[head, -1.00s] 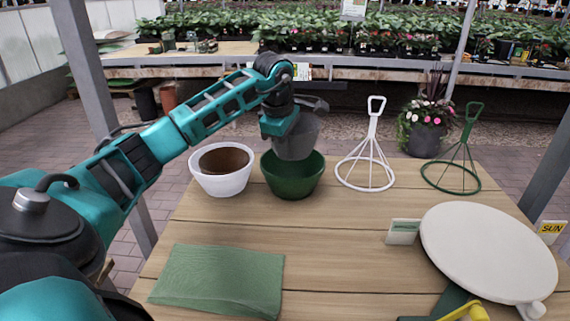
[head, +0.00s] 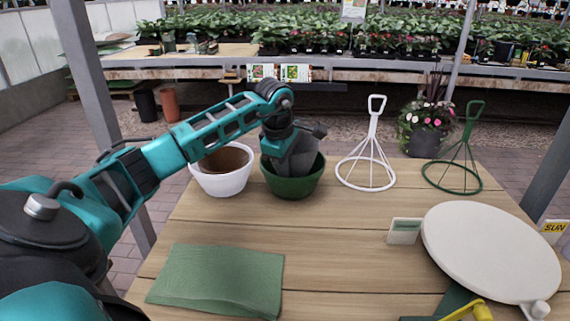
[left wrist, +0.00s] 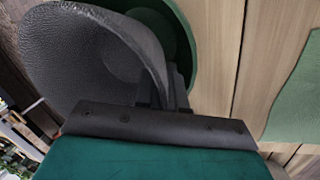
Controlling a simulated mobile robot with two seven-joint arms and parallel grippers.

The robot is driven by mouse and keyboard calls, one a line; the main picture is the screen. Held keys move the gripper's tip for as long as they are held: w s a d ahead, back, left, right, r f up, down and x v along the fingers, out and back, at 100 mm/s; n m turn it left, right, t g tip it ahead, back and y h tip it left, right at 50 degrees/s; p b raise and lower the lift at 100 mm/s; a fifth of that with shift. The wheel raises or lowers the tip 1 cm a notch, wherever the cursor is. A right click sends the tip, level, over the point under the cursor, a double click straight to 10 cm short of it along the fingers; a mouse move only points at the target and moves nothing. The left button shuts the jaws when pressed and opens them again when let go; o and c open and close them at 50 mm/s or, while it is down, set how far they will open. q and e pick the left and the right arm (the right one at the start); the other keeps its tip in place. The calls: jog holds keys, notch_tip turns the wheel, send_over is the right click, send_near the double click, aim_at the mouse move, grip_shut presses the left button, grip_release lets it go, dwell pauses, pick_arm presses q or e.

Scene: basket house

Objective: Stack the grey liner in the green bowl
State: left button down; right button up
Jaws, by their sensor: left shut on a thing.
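The green bowl (head: 293,187) stands on the wooden table, right beside a white bowl. My left gripper (head: 284,150) is over the green bowl, shut on the rim of the grey liner (head: 300,158). The liner is tilted, with its lower part inside the mouth of the green bowl. Whether it touches the bowl's floor is hidden. In the left wrist view, the dark grey liner (left wrist: 85,55) fills the upper left beside the fingers (left wrist: 165,92), with the green bowl's rim (left wrist: 188,45) behind it. My right gripper is not in view.
A white bowl (head: 221,184) with brown contents stands left of the green one. A white wire stand (head: 366,172) and a green wire stand (head: 452,176) are to the right. The table's middle is clear.

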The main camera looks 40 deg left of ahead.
pick_arm(q)
jog(key=c, duration=1.2)
grip_release()
jog(key=shift+r, duration=0.1)
jog(key=p+v, duration=0.2)
jog(key=v, duration=1.1)
jog(key=shift+w+r, duration=0.1)
